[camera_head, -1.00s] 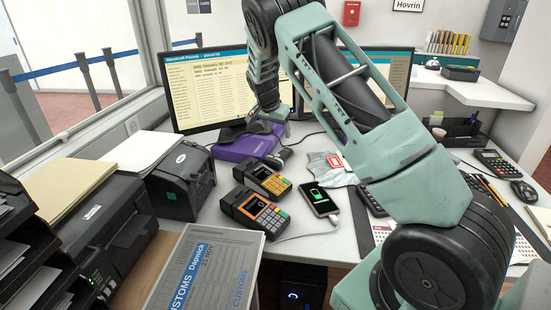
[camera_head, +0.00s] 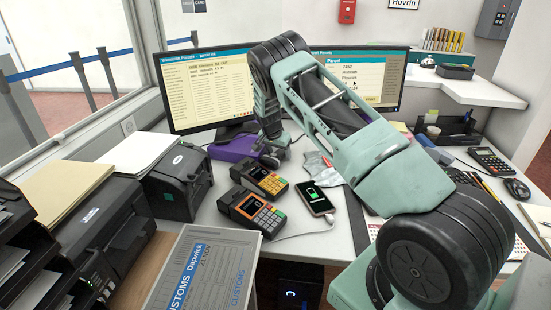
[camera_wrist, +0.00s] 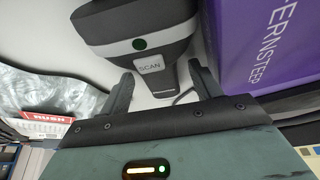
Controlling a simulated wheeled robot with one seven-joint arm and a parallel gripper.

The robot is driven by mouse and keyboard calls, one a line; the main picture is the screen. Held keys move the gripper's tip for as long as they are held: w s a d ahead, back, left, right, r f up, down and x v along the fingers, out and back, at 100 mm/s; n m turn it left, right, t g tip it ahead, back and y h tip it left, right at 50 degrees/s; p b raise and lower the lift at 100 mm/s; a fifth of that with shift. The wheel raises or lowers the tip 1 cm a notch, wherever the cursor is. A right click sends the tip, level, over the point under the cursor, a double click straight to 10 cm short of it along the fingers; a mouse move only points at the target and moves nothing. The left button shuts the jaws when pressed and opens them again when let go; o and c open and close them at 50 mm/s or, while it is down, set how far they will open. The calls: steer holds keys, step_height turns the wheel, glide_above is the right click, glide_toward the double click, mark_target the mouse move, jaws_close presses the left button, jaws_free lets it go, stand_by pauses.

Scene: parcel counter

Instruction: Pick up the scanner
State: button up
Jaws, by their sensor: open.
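The scanner (camera_wrist: 135,35) is a dark grey and black device with a green light and a pale SCAN button. It lies on the white counter in the upper middle of the wrist view. My gripper (camera_wrist: 162,86) is open, its two dark fingers apart and pointing toward the scanner's near, narrower part. I cannot tell whether a finger touches it. In the head view my gripper (camera_head: 273,150) is low over the counter beside the purple box (camera_head: 232,147), and the scanner is mostly hidden there by the gripper.
The purple box (camera_wrist: 268,40) stands close right of the fingers in the wrist view. A silvery bag with a RUSH label (camera_wrist: 45,118) lies left. Two card terminals (camera_head: 258,212) and a phone (camera_head: 316,200) lie nearer in the head view. Monitors (camera_head: 207,85) stand behind.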

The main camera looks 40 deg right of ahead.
steer(key=c, duration=1.2)
steer(key=shift+r, duration=0.1)
